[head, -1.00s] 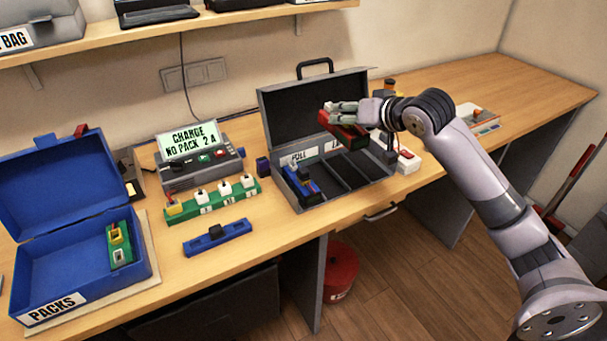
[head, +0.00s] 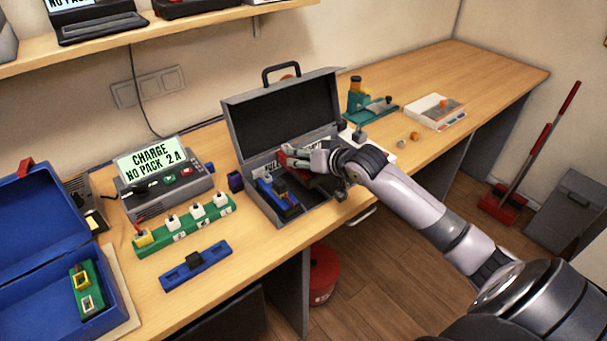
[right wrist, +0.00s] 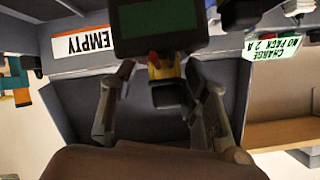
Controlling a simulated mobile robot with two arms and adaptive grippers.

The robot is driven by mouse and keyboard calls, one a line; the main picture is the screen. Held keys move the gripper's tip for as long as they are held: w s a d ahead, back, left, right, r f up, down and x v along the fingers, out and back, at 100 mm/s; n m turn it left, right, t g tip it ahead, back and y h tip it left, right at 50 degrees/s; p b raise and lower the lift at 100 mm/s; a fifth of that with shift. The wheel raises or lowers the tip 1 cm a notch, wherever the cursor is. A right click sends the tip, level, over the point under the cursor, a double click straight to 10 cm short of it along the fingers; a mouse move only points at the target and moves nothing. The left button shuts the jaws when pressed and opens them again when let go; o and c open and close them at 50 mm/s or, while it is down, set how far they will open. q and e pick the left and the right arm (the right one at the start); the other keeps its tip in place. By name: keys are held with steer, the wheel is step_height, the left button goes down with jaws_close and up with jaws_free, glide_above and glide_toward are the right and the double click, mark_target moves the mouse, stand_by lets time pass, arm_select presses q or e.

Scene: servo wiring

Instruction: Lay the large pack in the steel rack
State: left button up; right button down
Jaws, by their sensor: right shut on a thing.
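The large pack (head: 322,183), dark red, is in my right gripper (head: 293,157), low inside the open grey metal case that looks like the steel rack (head: 284,222). The fingers and arm hide much of the pack, and I cannot tell whether it touches the case floor. A blue pack (head: 277,198) lies in the left compartment, beside the held pack. My left gripper is out of view.
The charger (head: 165,180) reads "CHARGE NO PACK 2 A". A green strip (head: 185,225) with white plugs and a blue strip (head: 196,266) lie left of the case. The open blue box (head: 35,305) holds a green pack (head: 87,290). The far right bench is mostly clear.

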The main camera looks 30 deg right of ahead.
mark_target(318, 179)
step_height(318, 179, down, 2)
step_height(318, 179, down, 3)
steer(key=shift+f, duration=0.45)
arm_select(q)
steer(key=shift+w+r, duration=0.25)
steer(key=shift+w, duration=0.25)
arm_select(e)
steer(key=c, duration=0.9)
jaws_free()
steer(key=shift+f, duration=0.15)
steer(key=shift+s, duration=0.1)
steer(key=v, duration=1)
steer(key=shift+s, duration=0.3)
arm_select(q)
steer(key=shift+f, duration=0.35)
arm_select(e)
steer(key=shift+s+d+r, duration=0.1)
steer(key=shift+s+r, duration=0.45)
